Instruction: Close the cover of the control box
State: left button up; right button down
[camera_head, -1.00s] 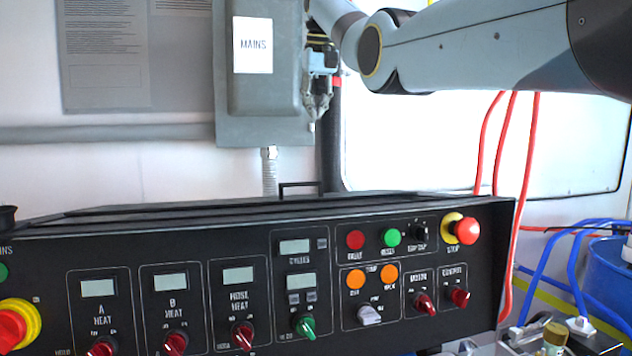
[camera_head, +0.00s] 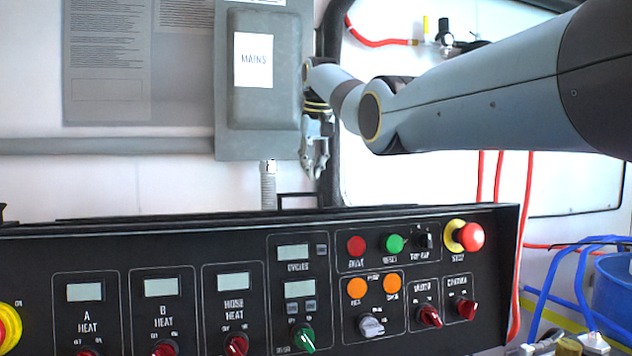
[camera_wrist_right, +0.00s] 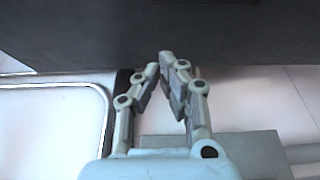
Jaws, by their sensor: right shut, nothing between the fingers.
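The control box (camera_head: 180,245) is a wide black console with displays, buttons and knobs in the head view. Behind its top edge shows a thin dark strip (camera_head: 180,215), apparently the cover seen nearly edge-on, with a black handle (camera_head: 297,197). My right gripper (camera_head: 318,172) is shut and empty, above and just right of the handle, beside the grey MAINS box (camera_head: 268,75). In the right wrist view, its fingertips (camera_wrist_right: 160,68) overlap the edge of a broad dark panel (camera_wrist_right: 110,30), probably the cover. Contact cannot be told. My left gripper is out of view.
The MAINS box and its conduit (camera_head: 268,185) are on the wall left of my right gripper. Red hoses (camera_head: 500,180) hang at the right, near a blue drum (camera_head: 612,285). The red stop button (camera_head: 468,236) stands out from the panel's right end.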

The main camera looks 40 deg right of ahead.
jog(key=p+x, duration=0.1)
jog(key=x, duration=0.3)
jog(key=shift+f, duration=0.25)
jog(key=shift+s+a+r, duration=0.15)
jog(key=shift+s+a, duration=0.2)
jog(key=shift+s, duration=0.3)
jog(key=shift+s+a+r+p, duration=0.15)
jog(key=shift+s+a, duration=0.15)
jog(key=shift+s, duration=0.2)
jog(key=shift+s+a+r+p, duration=0.15)
jog(key=shift+s+a, duration=0.15)
jog(key=shift+s, duration=0.25)
